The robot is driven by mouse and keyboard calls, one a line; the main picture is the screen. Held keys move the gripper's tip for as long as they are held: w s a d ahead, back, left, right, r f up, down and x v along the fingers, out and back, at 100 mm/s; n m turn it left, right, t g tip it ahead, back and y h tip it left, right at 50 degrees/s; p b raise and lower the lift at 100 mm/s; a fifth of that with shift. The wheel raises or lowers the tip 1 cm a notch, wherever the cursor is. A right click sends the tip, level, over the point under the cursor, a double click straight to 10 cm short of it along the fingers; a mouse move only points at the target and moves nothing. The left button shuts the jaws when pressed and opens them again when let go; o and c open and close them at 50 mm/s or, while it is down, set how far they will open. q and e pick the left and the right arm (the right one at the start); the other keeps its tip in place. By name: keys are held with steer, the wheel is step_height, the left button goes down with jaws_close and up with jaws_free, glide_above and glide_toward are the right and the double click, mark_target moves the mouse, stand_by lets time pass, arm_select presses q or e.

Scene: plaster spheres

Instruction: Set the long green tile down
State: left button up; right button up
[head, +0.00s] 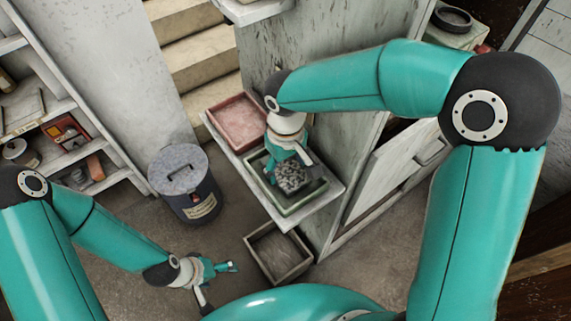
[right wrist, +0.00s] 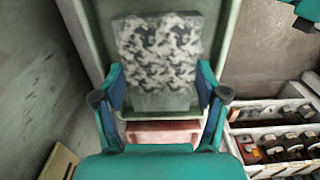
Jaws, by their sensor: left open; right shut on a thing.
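My right gripper (head: 290,165) points down over a green-rimmed tray (head: 312,196) on the white ledge. It is shut on a mottled grey, black and white slab (right wrist: 158,50), with one finger at each side of the slab's near end in the right wrist view. The slab (head: 292,180) lies within the tray's outline in the head view; whether it touches the tray floor I cannot tell. No plainly green long tile shows. My left gripper (head: 219,284) is open and empty, low at the bottom left of centre.
A pink tray (head: 238,122) stands beside the green one on the ledge. A lidded grey bin (head: 184,182) stands to the left. An open box (head: 278,253) is on the floor below the ledge. Shelves (head: 65,120) line the left, and steps (head: 198,60) rise behind.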

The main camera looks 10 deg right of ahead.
steer(key=shift+f+b, duration=0.4)
steer(key=shift+f, duration=0.15)
steer(key=o, duration=1.6)
steer(key=shift+r, duration=0.1)
steer(key=shift+r+p, duration=1.6)
steer(key=shift+r, duration=0.4)
steer(key=shift+f, duration=0.1)
